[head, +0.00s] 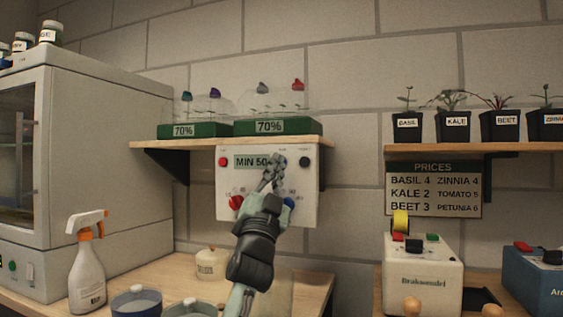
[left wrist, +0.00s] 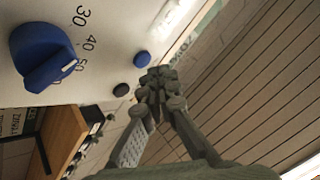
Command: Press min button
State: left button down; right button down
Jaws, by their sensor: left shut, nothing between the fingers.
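A white control box (head: 308,215) hangs below the wall shelf, with a display (head: 243,162) reading "MIN 50" and more text hidden by my gripper. It has a red button (head: 223,161) at left, a black button (head: 305,161) at right, a red knob (head: 236,203) and a partly hidden blue knob (head: 289,202). My left gripper (head: 274,165) is shut and empty in front of the display's right end. The left wrist view shows the fingertips (left wrist: 153,82) near a blue button (left wrist: 142,58) and black button (left wrist: 121,90); contact cannot be told. My right gripper is out of view.
The shelf (head: 225,142) above the box carries green seedling trays. A spray bottle (head: 87,270) and pots stand on the bench below. A white cabinet (head: 100,150) is at left; a labelled device (head: 422,270) stands on the right bench.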

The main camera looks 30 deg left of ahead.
pick_arm(q)
jog(key=s, duration=0.2)
jog(key=s+d+p, duration=0.1)
jog(key=s, duration=0.2)
jog(key=shift+d, duration=0.1)
dwell(0.3)
jog(key=shift+w, duration=0.1)
dwell(0.7)
